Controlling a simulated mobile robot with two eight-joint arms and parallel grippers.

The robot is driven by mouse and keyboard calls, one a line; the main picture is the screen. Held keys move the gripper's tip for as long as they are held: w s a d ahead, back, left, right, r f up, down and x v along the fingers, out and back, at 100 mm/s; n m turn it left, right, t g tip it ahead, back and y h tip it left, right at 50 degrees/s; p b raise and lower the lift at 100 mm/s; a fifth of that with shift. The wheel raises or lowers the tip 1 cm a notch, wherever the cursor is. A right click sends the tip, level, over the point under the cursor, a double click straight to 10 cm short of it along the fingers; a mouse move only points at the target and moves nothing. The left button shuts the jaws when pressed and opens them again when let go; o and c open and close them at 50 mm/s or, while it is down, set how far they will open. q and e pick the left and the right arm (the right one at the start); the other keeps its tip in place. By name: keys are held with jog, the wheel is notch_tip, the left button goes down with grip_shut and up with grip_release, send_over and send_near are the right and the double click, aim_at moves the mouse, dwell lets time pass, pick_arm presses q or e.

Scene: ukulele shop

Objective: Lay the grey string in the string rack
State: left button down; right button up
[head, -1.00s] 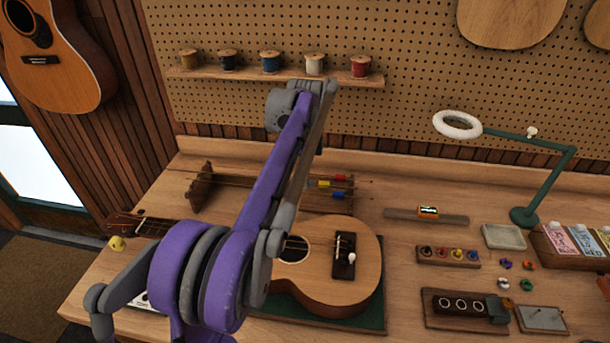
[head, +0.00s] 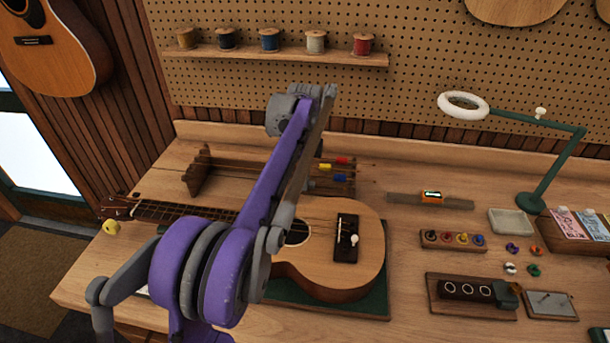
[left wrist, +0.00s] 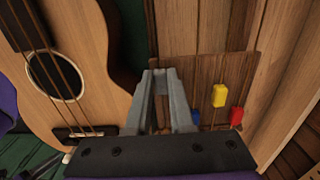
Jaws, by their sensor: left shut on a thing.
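The string rack (head: 200,172) is a dark brown wooden stand at the back of the bench, behind the ukulele. Strings with red (head: 342,160), yellow (head: 324,167) and blue (head: 340,177) tags lie at its right end. In the left wrist view the yellow (left wrist: 219,95), red (left wrist: 237,117) and blue (left wrist: 195,117) tags show beside the rack's brown board (left wrist: 205,75). The grey string is not clearly visible at the fingertips.
A ukulele (head: 340,270) lies on a green mat (head: 375,303) in front of the rack. A tuner (head: 432,198) on a wooden strip, a peg block (head: 452,240) and a lamp (head: 530,200) stand to the right. The pegboard wall and spool shelf (head: 275,55) rise behind.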

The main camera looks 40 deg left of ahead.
jog(key=shift+r, duration=0.2)
dwell(0.6)
pick_arm(q)
jog(key=c, duration=0.7)
grip_release()
jog(key=shift+o, duration=0.2)
jog(key=shift+o, duration=1.1)
jog(key=shift+r, duration=0.1)
jog(key=shift+r+p, duration=2.3)
jog(key=shift+r, duration=1.2)
pick_arm(e)
notch_tip(320, 180, up, 6)
jog(key=w, duration=0.2)
jog(key=shift+f, duration=0.15)
